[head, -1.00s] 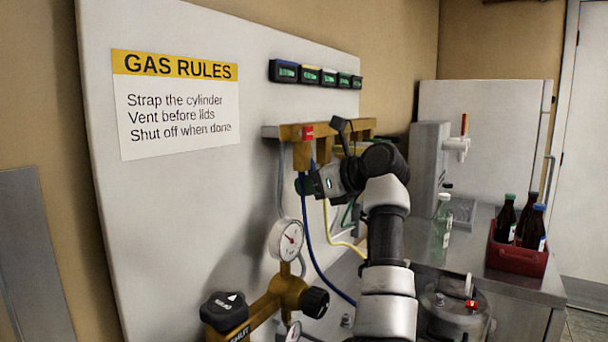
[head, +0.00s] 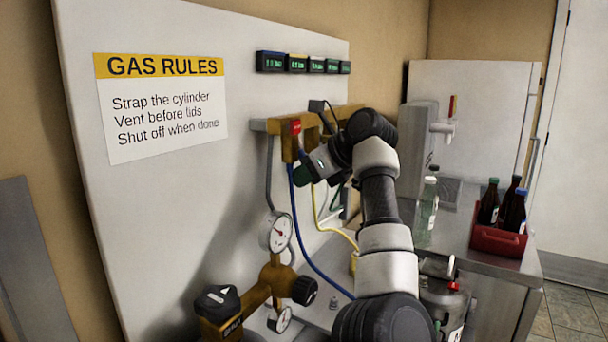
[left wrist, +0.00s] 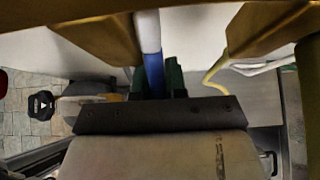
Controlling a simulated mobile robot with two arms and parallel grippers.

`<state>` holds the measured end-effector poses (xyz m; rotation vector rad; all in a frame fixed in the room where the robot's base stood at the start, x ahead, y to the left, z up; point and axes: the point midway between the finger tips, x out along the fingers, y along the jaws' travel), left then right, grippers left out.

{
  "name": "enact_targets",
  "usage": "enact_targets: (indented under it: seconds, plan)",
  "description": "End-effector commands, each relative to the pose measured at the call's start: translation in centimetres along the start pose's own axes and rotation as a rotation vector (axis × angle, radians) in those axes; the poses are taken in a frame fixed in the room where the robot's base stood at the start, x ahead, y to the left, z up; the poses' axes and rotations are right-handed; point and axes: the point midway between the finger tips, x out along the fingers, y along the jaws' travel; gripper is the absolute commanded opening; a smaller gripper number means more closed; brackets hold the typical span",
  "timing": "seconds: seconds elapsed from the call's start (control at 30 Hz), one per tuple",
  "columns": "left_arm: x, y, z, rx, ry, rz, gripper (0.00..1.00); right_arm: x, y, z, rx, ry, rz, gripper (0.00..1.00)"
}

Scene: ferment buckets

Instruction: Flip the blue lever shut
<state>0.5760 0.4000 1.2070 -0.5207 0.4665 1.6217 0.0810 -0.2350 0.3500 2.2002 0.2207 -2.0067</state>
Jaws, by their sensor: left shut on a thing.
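The brown gas manifold (head: 268,126) is fixed to the white wall panel, with a red piece (head: 296,128) on its near end. My left gripper (head: 306,168) is just below that end, its arm coming in from the lower right. In the left wrist view, its green fingers (left wrist: 155,80) are shut around a straight blue bar with a pale upper part, which looks like the blue lever (left wrist: 153,62). The fingers cover its lower end. In the head view my gripper and wrist hide the lever. My right gripper is in neither view.
A blue hose (head: 302,225) and a yellow hose (head: 335,228) hang beneath the manifold. A pressure gauge (head: 276,232) and a black-knobbed valve (head: 217,303) are at the lower left. A red crate (head: 498,241) of bottles stands on the counter at right.

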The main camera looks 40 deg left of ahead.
Motion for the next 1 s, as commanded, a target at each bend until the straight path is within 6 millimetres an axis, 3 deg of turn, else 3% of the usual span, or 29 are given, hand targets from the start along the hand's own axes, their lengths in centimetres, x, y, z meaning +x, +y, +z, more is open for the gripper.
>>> enact_targets:
  seconds: [0.07,0.1,0.23,0.5,0.63,1.0]
  plan:
    - [-0.1,0.0,0.1,0.000,-0.002,-0.002,0.00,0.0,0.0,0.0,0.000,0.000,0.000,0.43]
    - [-0.1,0.0,0.1,0.000,-0.002,-0.002,0.17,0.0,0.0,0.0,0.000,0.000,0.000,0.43]
    - [0.0,0.0,0.1,0.000,-0.002,-0.001,0.37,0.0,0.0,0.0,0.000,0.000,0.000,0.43]
    - [-0.1,0.0,0.1,0.000,-0.002,-0.001,0.38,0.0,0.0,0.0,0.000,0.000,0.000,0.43]
    - [-1.0,-0.1,0.0,0.001,-0.002,-0.003,0.38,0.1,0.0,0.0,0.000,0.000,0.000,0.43]
    - [-8.1,0.0,0.1,0.001,-0.002,-0.004,0.38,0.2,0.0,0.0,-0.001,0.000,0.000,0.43]
